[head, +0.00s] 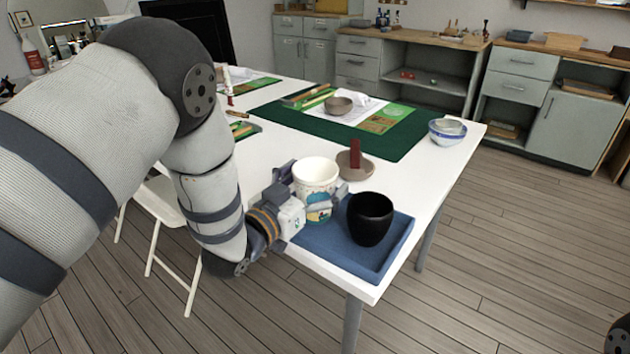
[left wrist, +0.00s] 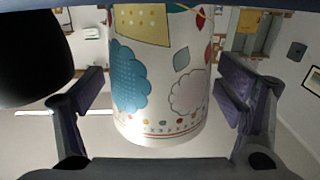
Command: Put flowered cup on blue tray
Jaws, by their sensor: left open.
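The flowered cup (head: 316,172), white with coloured patterns, stands upright on the blue tray (head: 340,262), towards its back left. My left gripper (head: 318,196) is around the cup at mid-height, with part of it crossing in front of the cup. In the left wrist view the cup (left wrist: 160,75) fills the space between the two open fingers, with a small gap on each side. A black cup (head: 370,222) stands on the tray to the right of the flowered cup. My right gripper is not in view.
A small bowl (head: 349,172) with a dark red block (head: 355,153) in it sits just behind the tray. A blue-and-white bowl (head: 447,138) stands near the table's right edge. A green mat (head: 290,118) lies farther back. White table top is clear right of the tray.

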